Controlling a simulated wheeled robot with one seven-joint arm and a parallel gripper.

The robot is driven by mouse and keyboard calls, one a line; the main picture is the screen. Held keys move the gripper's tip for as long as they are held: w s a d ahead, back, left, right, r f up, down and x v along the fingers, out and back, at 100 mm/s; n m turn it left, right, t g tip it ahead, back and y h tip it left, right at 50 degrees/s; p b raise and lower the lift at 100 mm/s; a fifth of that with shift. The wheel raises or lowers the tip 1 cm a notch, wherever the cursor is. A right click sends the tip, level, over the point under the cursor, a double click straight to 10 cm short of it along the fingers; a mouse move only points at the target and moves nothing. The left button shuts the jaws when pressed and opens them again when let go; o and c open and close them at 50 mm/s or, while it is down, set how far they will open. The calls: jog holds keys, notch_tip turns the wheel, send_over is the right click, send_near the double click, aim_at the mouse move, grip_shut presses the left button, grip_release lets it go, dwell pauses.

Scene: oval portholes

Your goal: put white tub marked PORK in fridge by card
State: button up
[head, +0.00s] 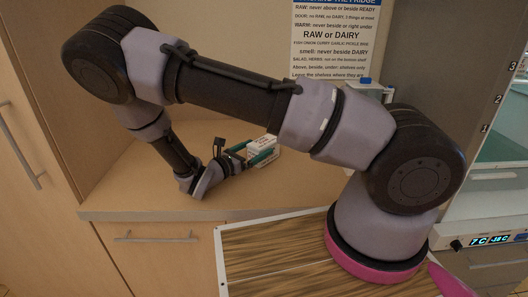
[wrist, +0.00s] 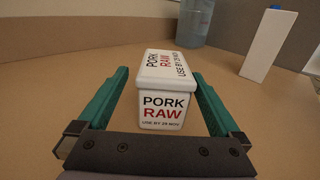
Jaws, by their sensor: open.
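The white tub (wrist: 163,109) marked PORK RAW, with a use-by line, stands on the wooden counter in the wrist view, its lid also printed. My gripper (wrist: 160,98) is open, with one green finger on each side of the tub and a gap visible at both sides. In the head view the tub (head: 262,147) shows between the green fingers of my gripper (head: 250,156). The card (head: 336,40) with fridge rules hangs on the back wall. The fridge (head: 500,160) is at the right, with shelves marked 1, 2 and 3 and a lit temperature display.
A clear bluish bottle (wrist: 195,22) stands behind the tub, and a white carton (wrist: 268,45) with a blue cap stands to its right. The counter (head: 130,190) is clear at left. My arm hides part of the counter in the head view.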

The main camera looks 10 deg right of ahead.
aim_at(267, 144)
jog(key=x, duration=0.5)
jog(key=shift+s+d, duration=0.1)
jog(key=shift+s, duration=0.15)
grip_shut()
jog(key=r, duration=0.9)
jog(key=shift+w+d+r, duration=0.25)
jog(key=shift+w+d, duration=0.05)
jog(key=shift+w, duration=0.05)
jog(key=w+d+f+n+t+y, duration=0.5)
jog(key=w+d+y, duration=0.1)
jog(key=w+d, duration=0.1)
jog(key=shift+w+d+f+t, duration=0.15)
jog(key=shift+w+d+t, duration=0.1)
jog(key=shift+d+t, duration=0.2)
